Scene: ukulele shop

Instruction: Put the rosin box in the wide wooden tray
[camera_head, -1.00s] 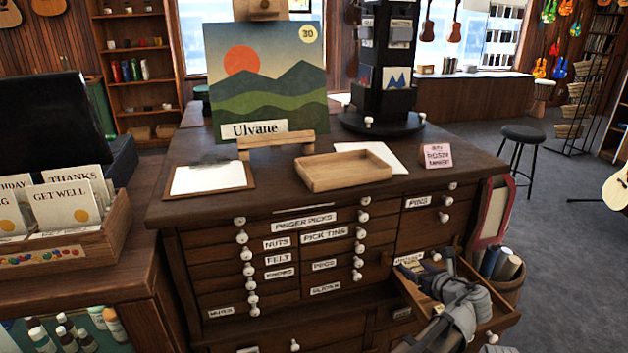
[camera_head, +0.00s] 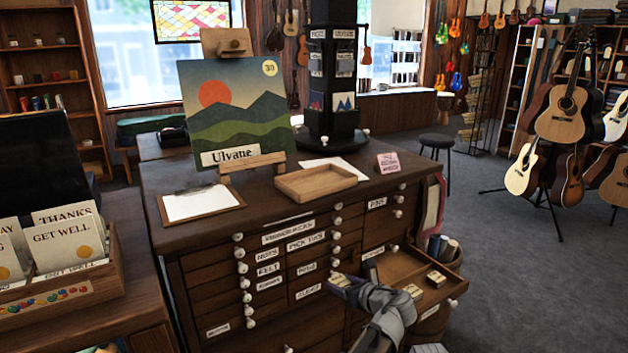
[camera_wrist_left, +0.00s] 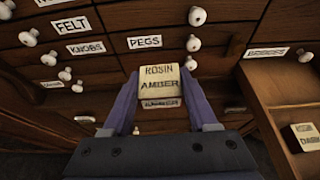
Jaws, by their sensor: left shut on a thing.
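The wide wooden tray (camera_head: 318,182) lies on top of the dark cabinet, in front of the Ulvane picture, and looks empty. My left gripper (camera_head: 340,283) is in front of the cabinet's drawer fronts, left of the open drawer and below the tray. In the left wrist view it is shut on a cream rosin box (camera_wrist_left: 160,82) labelled ROSIN AMBER, held between the fingertips. In the head view the held box is too small to make out clearly. My right gripper is not in view.
The open drawer (camera_head: 443,292) juts out at the right and holds several small boxes, one of them marked ROSIN DARK (camera_wrist_left: 306,137). A clipboard (camera_head: 200,203), a white sheet (camera_head: 335,167) and a pink sign (camera_head: 388,163) lie or stand around the tray.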

